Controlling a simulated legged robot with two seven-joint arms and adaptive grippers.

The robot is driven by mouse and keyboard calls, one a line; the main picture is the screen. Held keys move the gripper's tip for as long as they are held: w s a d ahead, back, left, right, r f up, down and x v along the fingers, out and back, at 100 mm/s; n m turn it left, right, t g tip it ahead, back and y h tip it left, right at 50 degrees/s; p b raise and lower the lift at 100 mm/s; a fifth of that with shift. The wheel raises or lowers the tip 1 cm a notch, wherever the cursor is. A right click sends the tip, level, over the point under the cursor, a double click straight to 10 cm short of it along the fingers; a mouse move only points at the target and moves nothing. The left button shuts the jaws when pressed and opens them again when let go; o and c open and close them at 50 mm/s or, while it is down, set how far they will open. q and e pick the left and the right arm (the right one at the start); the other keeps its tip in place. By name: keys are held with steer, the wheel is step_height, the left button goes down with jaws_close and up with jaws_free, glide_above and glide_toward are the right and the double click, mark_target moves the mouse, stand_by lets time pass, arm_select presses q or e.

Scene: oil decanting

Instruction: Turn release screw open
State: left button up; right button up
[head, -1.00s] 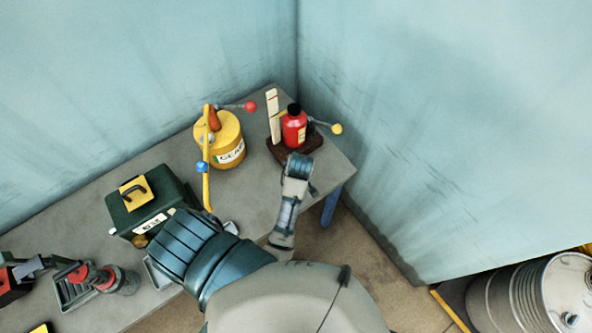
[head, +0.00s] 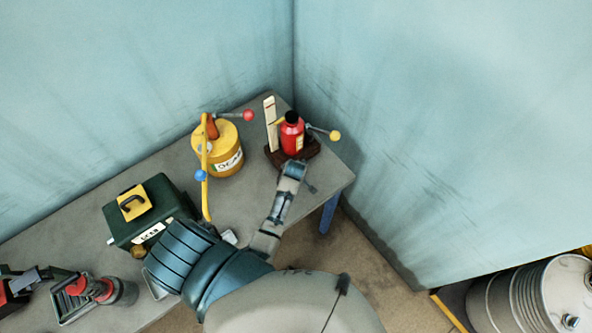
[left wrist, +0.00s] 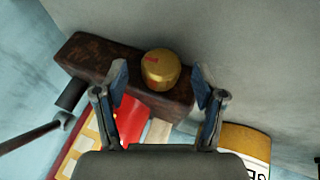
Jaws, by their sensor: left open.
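A brass-coloured round knob (left wrist: 160,70) with a red mark on its face, apparently the release screw, sits on a dark brown block (left wrist: 100,62). My left gripper (left wrist: 159,80) is open, with one finger on each side of the knob and gaps between. In the head view my left gripper (head: 294,172) is just in front of the block (head: 309,149) at the table's right end. A red bottle (head: 292,138) with a black cap stands on the block; its red body shows in the left wrist view (left wrist: 132,118). The knob is hidden in the head view.
A yellow can (head: 222,158) with a long yellow lever (head: 204,185) stands left of the block. A pale upright strip (head: 270,122) and a yellow-knobbed rod (head: 335,135) flank the bottle. A green case (head: 165,195) is farther left.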

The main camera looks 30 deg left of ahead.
arm_select(q)
steer(key=shift+x, duration=0.8)
steer(key=c, duration=1.1)
steer(key=shift+c, duration=0.2)
steer(key=shift+r, duration=0.1)
steer(key=shift+w+d+m+g+y, duration=0.1)
steer(key=shift+m+g+y, duration=0.1)
steer(key=shift+g, duration=0.3)
steer(key=shift+w+m+g+y, duration=0.1)
steer(key=shift+g+y, duration=0.1)
steer(key=shift+g, duration=0.3)
steer(key=shift+w+m+g+y, duration=0.1)
steer(key=shift+m+g+y, duration=0.35)
steer(key=shift+g, duration=1.05)
